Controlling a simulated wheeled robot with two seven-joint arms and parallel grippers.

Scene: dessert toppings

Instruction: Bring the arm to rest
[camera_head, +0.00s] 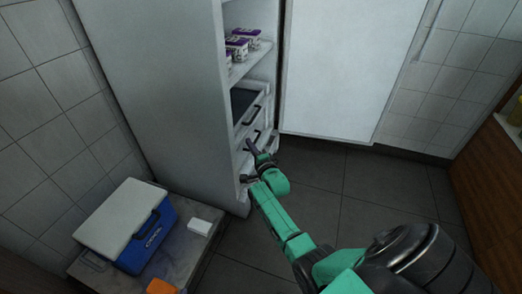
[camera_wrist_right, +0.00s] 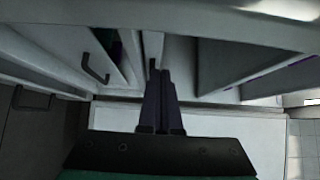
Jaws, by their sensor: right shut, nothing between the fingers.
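My right arm reaches from the lower right of the head view toward the open fridge (camera_head: 160,70). My right gripper (camera_head: 247,163) is by the lower drawers of the fridge. In the right wrist view, its dark fingers (camera_wrist_right: 161,80) are together with nothing between them. Drawers with dark handles (camera_wrist_right: 95,68) show beside the fingers in that view. I cannot tell whether the gripper touches the drawer fronts (camera_head: 250,125). My left gripper is not in view.
The fridge door (camera_head: 345,70) stands wide open to the right. Purple-and-white tubs (camera_head: 240,42) sit on a shelf. A blue cooler with a white lid (camera_head: 125,220) stands on a low grey platform (camera_head: 190,250) at left, near a small white box (camera_head: 199,227). Floor (camera_head: 370,190) is clear.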

